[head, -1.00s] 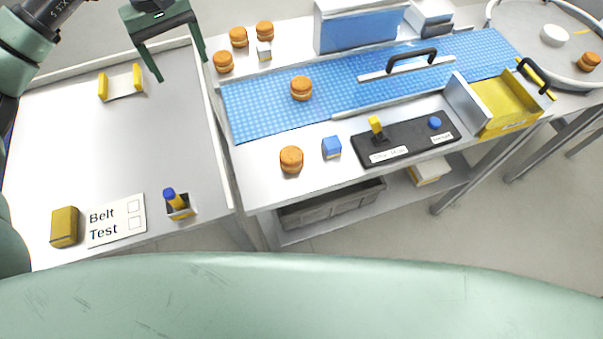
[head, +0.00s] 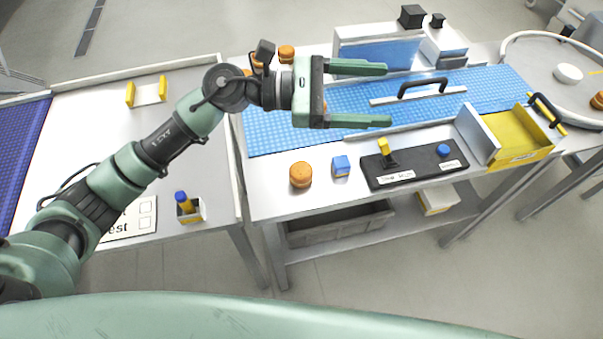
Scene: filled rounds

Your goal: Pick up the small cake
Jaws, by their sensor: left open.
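Several small round orange-brown cakes are in the head view. One cake (head: 301,175) stands on the bare front ledge of the belt table, left of a blue cube (head: 341,166). More cakes (head: 286,53) stand at the back left, partly covered by my arm. My left gripper (head: 390,95) is open and empty above the belt, its fingers pointing right. I cannot tell its height above the belt. My right gripper is not in view.
A black control panel (head: 415,166) with a yellow lever and blue button is right of the cube. A yellow tray (head: 520,140) is at the belt's front right. A black handle (head: 423,85) rises over the belt. A round table (head: 540,62) stands at far right.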

